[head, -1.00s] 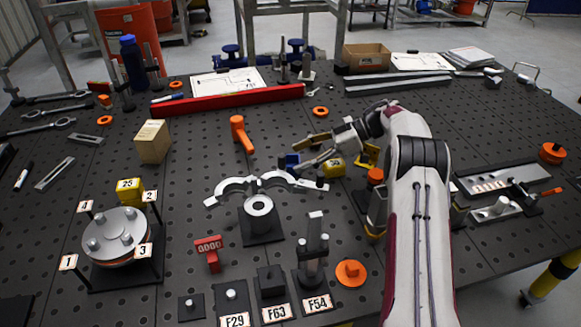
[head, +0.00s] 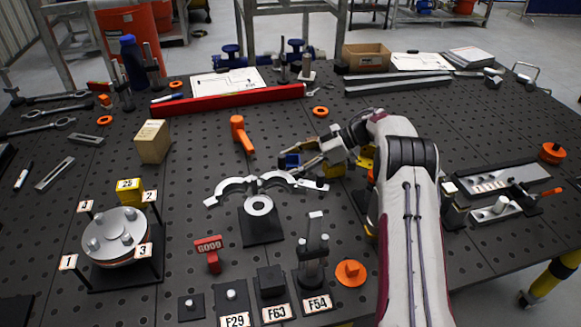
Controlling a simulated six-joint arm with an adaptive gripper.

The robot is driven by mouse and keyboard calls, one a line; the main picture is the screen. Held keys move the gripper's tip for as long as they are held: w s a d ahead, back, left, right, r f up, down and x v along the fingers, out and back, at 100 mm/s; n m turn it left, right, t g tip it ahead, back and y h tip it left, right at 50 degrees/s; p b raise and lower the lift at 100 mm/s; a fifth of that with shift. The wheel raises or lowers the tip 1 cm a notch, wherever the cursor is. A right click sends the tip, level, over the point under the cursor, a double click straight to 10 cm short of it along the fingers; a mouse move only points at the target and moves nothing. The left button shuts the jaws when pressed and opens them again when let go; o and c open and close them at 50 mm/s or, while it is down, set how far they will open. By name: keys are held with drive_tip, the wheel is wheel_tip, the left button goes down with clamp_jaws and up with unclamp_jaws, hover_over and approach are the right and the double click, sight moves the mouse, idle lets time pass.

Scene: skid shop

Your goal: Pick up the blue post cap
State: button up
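The blue post cap (head: 291,161) is near the middle of the table, just behind the silver curved clamp arms. My gripper (head: 297,157) reaches in from the right, with its fingertips at the cap, one on its far side and one on its near right side. The cap is partly hidden by the fingers. I cannot tell whether the fingers press on it or stand slightly apart, nor whether it is clear of the table.
The clamp arms (head: 236,187) lie in front of the cap.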

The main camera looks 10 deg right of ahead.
drive_tip(key=c, duration=0.9)
wheel_tip(320, 180, up, 10)
idle(0.3)
idle(0.3)
